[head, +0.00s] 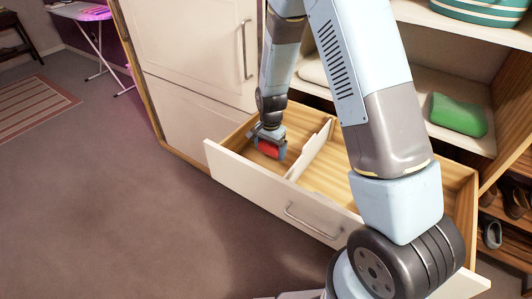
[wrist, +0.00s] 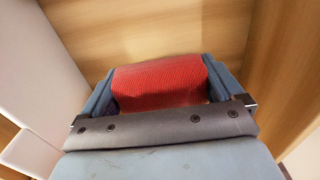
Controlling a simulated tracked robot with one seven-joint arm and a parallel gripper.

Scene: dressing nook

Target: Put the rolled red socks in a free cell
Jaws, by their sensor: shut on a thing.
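The rolled red socks (head: 268,148) are in my gripper (head: 268,150), over the left part of the open drawer (head: 240,180). In the wrist view the red socks (wrist: 160,84) sit between the two fingers of my gripper (wrist: 160,88), which is shut on them. Wooden drawer surfaces show behind and to the right of the socks, and a white panel to the left. I cannot tell whether the socks touch the drawer floor. A white divider (head: 312,150) stands to the right of the gripper. The left cell shows no other item. My arm hides part of the drawer's right side.
The drawer's white front (head: 270,203) has a metal handle (head: 312,222). A green folded item (head: 458,115) lies on the shelf above right. Shoes (head: 490,233) stand on a rack at far right. Carpet (head: 110,210) at left is clear.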

